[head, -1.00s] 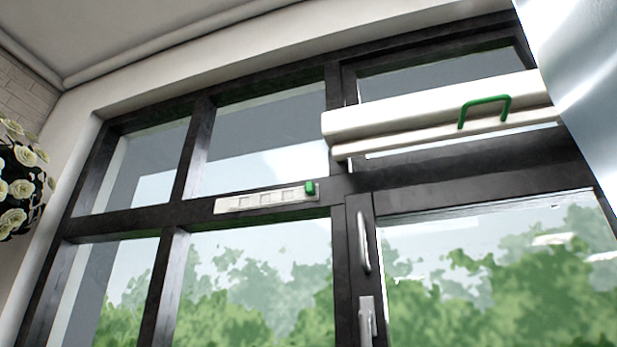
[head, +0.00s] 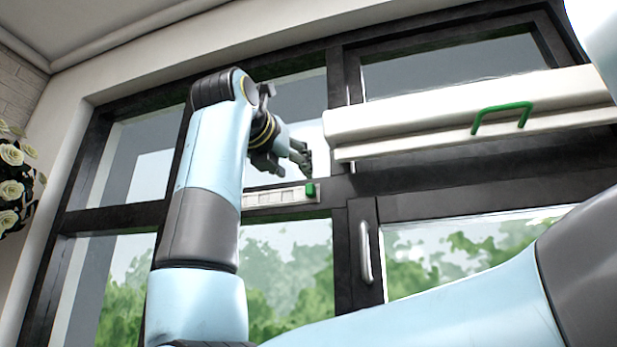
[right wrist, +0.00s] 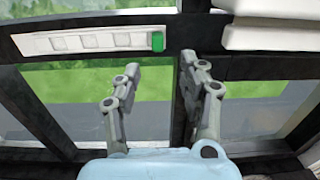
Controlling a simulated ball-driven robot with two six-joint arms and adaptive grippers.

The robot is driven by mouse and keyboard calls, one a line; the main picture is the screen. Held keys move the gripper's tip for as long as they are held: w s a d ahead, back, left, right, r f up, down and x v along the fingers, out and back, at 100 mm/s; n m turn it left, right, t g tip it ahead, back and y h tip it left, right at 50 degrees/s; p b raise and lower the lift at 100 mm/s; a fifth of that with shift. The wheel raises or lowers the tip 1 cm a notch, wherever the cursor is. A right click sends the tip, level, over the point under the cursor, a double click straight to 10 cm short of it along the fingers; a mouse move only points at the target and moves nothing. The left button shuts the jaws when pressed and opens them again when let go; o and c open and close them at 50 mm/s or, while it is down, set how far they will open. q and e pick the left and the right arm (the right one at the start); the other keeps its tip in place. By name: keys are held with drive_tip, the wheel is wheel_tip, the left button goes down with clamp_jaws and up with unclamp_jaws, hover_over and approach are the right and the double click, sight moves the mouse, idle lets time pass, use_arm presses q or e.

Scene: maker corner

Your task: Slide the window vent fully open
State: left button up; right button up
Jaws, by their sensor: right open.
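The window vent (head: 268,199) is a white strip with square slots on the dark crossbar of the window frame. Its green knob (head: 310,190) stands at the strip's right end. My right gripper (head: 304,160) is open and empty, just above the knob in the head view. In the right wrist view, the strip (right wrist: 90,41) lies across the top, with the green knob (right wrist: 158,41) at its right end. The open fingers (right wrist: 159,72) point towards the knob, which shows beyond the gap between them. The fingers do not appear to touch it. My left gripper is not in view.
A long white housing (head: 430,118) with a green handle (head: 502,117) juts out to the right of the knob. A silver window handle (head: 365,252) is below it. A flowered object (head: 12,180) hangs at the far left.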

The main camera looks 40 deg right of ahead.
sight(309, 185)
drive_tip(key=p+x, duration=0.3)
drive_tip(key=x, duration=0.6)
drive_tip(key=shift+w+d+r, duration=0.15)
drive_tip(key=shift+w+d, duration=0.1)
drive_tip(key=shift+w, duration=0.05)
drive_tip(key=shift+w+d+p, duration=0.25)
drive_tip(key=shift+d+p, duration=0.05)
drive_tip(key=shift+d, duration=0.1)
drive_tip(key=shift+c, duration=0.2)
clamp_jaws()
